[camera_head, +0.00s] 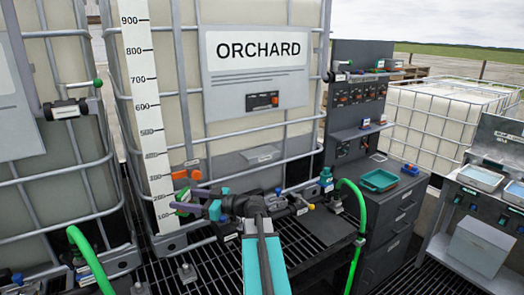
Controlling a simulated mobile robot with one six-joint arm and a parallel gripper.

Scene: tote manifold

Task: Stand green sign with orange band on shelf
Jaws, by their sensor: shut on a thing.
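My gripper (188,203) is at the lower left of centre, in front of the large white tank labelled ORCHARD. It is shut on a small green thing (182,195) at its fingertips, which looks like the green sign. The sign is small and partly hidden by the fingers, so its orange band and tilt are unclear. An orange part (184,174) shows just above it, and I cannot tell whether it belongs to the sign or to the tank fittings. A narrow shelf (362,130) juts from the dark panel right of the tank, with small items on it.
The ORCHARD tank (222,140) stands in a metal cage behind my gripper. A green hose (358,215) curves up right of my arm. A teal tray (379,180) sits on a grey drawer cabinet (391,222). A metal rack (462,255) with bins stands at far right.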

